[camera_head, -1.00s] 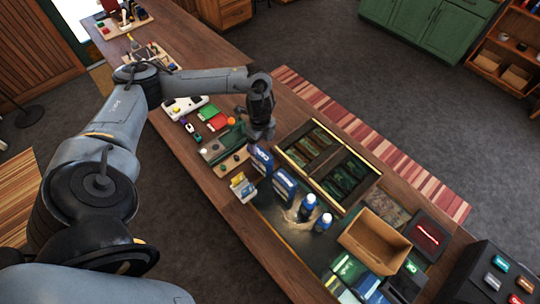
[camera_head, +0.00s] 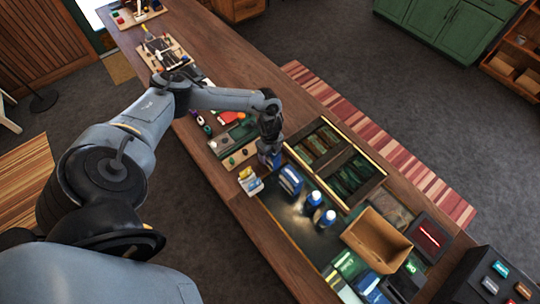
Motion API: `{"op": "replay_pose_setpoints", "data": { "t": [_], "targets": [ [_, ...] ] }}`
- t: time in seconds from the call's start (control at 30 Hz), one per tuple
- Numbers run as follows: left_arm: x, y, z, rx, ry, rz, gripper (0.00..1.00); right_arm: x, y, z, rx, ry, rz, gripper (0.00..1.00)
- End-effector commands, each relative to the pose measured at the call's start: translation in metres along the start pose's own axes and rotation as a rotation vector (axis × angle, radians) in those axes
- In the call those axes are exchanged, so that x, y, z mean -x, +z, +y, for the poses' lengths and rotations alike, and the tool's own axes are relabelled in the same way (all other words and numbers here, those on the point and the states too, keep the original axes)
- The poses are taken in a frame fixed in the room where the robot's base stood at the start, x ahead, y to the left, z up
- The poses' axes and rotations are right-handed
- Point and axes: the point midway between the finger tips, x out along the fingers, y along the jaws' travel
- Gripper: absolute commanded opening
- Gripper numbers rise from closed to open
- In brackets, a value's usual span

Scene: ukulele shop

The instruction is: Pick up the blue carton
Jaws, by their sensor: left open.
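Two blue cartons stand on the counter. One blue carton (camera_head: 291,180) stands in clear sight, with a white band on its face. The other blue carton (camera_head: 266,160) is largely covered by my left gripper (camera_head: 270,146), which points down over it from behind. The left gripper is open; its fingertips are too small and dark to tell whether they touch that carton. My right gripper is not in view.
Two blue bottles (camera_head: 313,199) stand to the right of the cartons. A small yellow-and-white box (camera_head: 249,180) stands on the left. A divided tray (camera_head: 334,160) lies behind, and an open cardboard box (camera_head: 376,241) stands farther right.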

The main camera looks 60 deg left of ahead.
Motion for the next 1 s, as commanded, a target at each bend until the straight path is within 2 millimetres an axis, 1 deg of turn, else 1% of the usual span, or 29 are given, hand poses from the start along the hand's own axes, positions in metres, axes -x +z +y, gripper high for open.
{"op": "replay_pose_setpoints", "data": {
  "t": [0.23,0.27,0.3,0.63,0.87,1.0],
  "targets": [
    [-0.0018,0.0002,0.0001,0.0,0.0,0.0,0.78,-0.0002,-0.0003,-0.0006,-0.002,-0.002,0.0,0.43],
    [-0.0018,0.0002,0.0001,0.0,0.0,0.0,0.75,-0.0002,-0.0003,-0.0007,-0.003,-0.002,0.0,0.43],
    [-0.0017,0.0002,0.0001,0.0,0.0,0.0,0.68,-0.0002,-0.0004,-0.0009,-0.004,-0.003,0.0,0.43],
    [-0.0014,0.0001,0.0001,0.0,0.0,0.0,0.18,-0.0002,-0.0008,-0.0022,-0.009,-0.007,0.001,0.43],
    [-0.0005,0.0001,-0.0003,0.0,-0.001,0.0,0.18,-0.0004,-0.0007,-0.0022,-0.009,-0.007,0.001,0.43],
    [0.0076,-0.0001,-0.0008,-0.002,-0.001,0.001,0.18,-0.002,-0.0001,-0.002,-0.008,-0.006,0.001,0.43]
  ]
}}
